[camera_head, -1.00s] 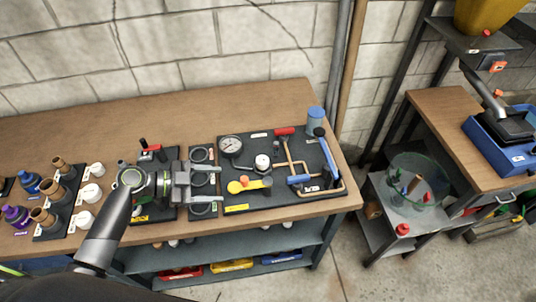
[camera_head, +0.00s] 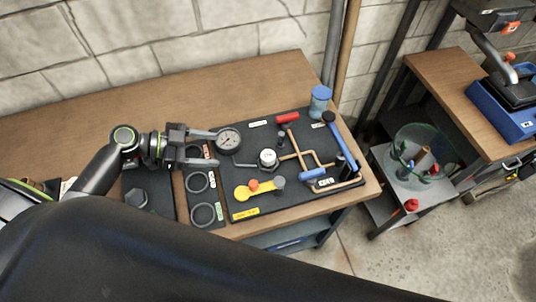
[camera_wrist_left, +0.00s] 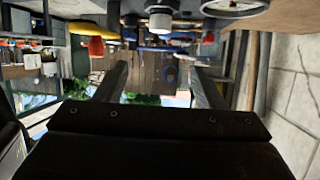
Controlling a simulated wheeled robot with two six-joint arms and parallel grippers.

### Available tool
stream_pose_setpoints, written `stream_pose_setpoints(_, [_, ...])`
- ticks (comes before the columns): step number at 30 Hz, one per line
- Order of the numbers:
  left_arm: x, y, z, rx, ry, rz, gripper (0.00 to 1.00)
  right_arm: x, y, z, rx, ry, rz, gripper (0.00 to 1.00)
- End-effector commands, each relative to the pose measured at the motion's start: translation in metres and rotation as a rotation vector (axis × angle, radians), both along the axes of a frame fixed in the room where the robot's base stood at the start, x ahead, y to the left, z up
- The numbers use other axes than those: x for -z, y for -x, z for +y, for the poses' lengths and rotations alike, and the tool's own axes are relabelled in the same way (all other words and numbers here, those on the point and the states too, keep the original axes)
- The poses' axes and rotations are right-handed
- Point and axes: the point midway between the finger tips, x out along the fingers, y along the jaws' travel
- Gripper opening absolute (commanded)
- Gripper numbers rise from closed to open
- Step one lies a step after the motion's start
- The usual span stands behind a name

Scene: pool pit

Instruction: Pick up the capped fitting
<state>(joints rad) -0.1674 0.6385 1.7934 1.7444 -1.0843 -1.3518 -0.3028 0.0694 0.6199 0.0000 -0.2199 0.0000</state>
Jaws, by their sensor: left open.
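The capped fitting, a short dark-based piece with a round white cap, (camera_head: 267,158) stands upright on the dark tool board (camera_head: 238,189), right of the gauge. It also shows near the top of the left wrist view (camera_wrist_left: 160,22), which looks upside down. My left gripper (camera_head: 211,149) is open and empty, its fingers pointing right toward the fitting with a gap between. In the wrist view its two fingers (camera_wrist_left: 160,75) are apart with nothing held between them. My right gripper is not in view.
A pressure gauge (camera_head: 228,140) lies close by the upper fingertip. The bench behind is clear.

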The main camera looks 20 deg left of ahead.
Motion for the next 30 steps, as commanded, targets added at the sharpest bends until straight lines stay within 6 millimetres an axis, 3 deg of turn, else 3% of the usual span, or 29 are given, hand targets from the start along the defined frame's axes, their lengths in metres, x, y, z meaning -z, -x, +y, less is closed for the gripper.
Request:
stream_pose_setpoints(8, [0.013, -0.009, -0.026, 0.001, 0.009, 0.001, 0.63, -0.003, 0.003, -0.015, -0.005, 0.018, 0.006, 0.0])
stream_pose_setpoints(21, [0.042, -0.038, -0.087, 0.003, 0.006, 0.002, 0.63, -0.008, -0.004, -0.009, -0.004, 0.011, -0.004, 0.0])
stream_pose_setpoints(30, [0.052, -0.047, -0.105, 0.002, 0.003, 0.003, 0.63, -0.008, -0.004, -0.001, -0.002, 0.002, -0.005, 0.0])
